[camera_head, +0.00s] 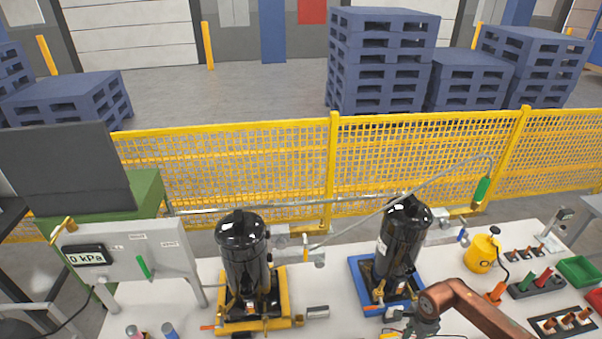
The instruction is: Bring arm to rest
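My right arm (478,308) is copper-brown and comes in from the lower right, bent at an elbow-like joint. Its grey gripper (422,326) points down beside the blue pallet, at the front of the white table. The fingers are too small and partly hidden to show whether they are open or shut. I cannot make out anything held. My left gripper does not show. A black compressor (402,240) stands upright on the blue pallet (357,272), just behind the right gripper. Another black compressor (243,255) stands on a yellow pallet (283,292) to the left.
The white table (335,285) has free room between the pallets. A yellow tank (481,253), tool holders (536,284) and a green bin (578,270) stand at right. A panel reading 0 kPa (88,257) is at left. A yellow fence (250,165) runs behind.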

